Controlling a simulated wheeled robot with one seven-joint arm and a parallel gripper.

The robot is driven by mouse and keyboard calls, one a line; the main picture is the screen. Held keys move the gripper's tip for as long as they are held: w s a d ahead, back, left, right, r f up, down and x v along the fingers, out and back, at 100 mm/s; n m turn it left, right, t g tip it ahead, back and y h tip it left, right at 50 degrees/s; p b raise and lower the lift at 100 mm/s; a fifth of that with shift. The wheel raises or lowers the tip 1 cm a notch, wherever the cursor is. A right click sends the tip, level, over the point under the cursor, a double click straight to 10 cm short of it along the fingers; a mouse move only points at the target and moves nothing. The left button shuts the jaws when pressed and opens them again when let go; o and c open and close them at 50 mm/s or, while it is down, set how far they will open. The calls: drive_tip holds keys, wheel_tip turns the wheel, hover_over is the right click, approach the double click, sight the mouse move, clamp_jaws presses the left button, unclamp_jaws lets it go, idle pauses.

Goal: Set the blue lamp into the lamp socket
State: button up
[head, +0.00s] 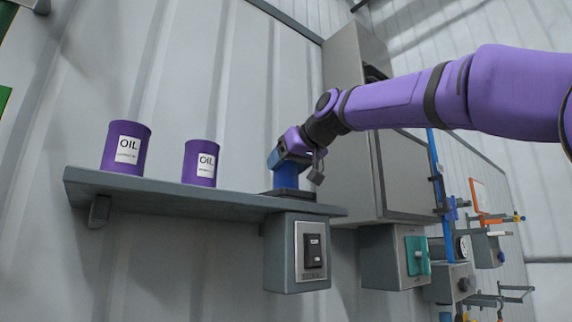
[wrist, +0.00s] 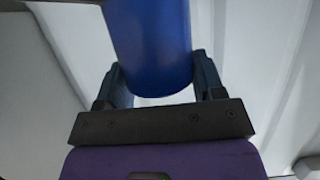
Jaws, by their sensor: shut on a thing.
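My gripper (head: 293,160) is at the right end of a grey wall shelf in the head view. It is shut on the blue lamp (head: 286,177), a blue cylinder that stands roughly upright at a dark base on the shelf. In the wrist view the lamp (wrist: 150,45) fills the top middle, between the two fingers of my gripper (wrist: 158,80). The dark base (head: 288,194) under the lamp looks like the lamp socket. I cannot tell whether the lamp is seated in it or just above it.
Two purple oil cans (head: 126,148) (head: 201,163) stand on the shelf (head: 150,192) to the left. A switch box (head: 297,262) is below the shelf's right end. A grey cabinet (head: 350,150) stands close on the right. The shelf between the cans and the lamp is clear.

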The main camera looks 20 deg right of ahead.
drive_tip(key=shift+f, duration=0.25)
drive_tip(key=o, duration=1.1)
drive_tip(key=shift+w, duration=0.1)
drive_tip(key=shift+r, duration=0.1)
drive_tip(key=v, duration=1.1)
drive_tip(key=s+d+f+m+g+h, duration=0.1)
drive_tip(key=s+f, duration=0.5)
drive_tip(key=f, duration=0.9)
drive_tip(key=s+d+f+m+g+h, duration=0.1)
drive_tip(key=s+f+g, duration=0.3)
drive_tip(key=f, duration=1.1)
drive_tip(key=s+d+f+m+g+h, duration=0.1)
drive_tip(key=s+f+g+h, duration=0.1)
drive_tip(key=s+f, duration=0.7)
drive_tip(key=shift+s+d+f+m+g, duration=0.1)
drive_tip(key=shift+s+d+f+g, duration=0.05)
drive_tip(key=shift+f, duration=1.05)
drive_tip(key=shift+s+d+f+m+g, duration=0.1)
drive_tip(key=shift+f, duration=1.1)
drive_tip(key=shift+s+d+f+m+g, duration=0.1)
drive_tip(key=shift+s+d+f+g, duration=0.05)
drive_tip(key=shift+f, duration=1.05)
